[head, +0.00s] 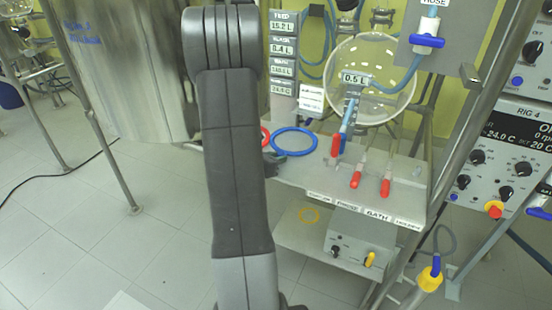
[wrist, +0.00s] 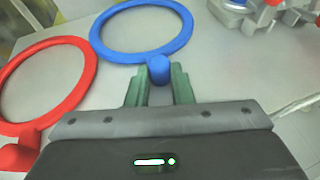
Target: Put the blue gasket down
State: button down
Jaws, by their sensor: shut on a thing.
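The blue gasket (head: 294,129) is a ring with a short round tab. In the wrist view the ring (wrist: 122,55) lies just beyond my fingertips. My gripper (wrist: 160,72) is shut on the blue tab, with one green finger on each side. In the head view my gripper (head: 281,154) is at the ring's near edge, partly behind my arm. The gasket is over the grey upper shelf (head: 322,174) and looks level and close to it; I cannot tell whether it touches.
A red ring (wrist: 86,72) with its own tab lies left of the blue one; my arm mostly hides it in the head view. Red-handled valves (head: 356,180) stand to the right. A yellow ring (head: 309,207) lies on the lower shelf. A round glass flask (head: 385,65) hangs behind.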

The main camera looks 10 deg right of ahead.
jog(key=c, duration=1.7)
grip_release()
jog(key=shift+f, duration=0.15)
jog(key=o, duration=0.4)
jog(key=shift+r, duration=0.3)
jog(key=p+v, duration=0.1)
jog(key=v, duration=1.1)
jog(key=shift+s+f, duration=0.1)
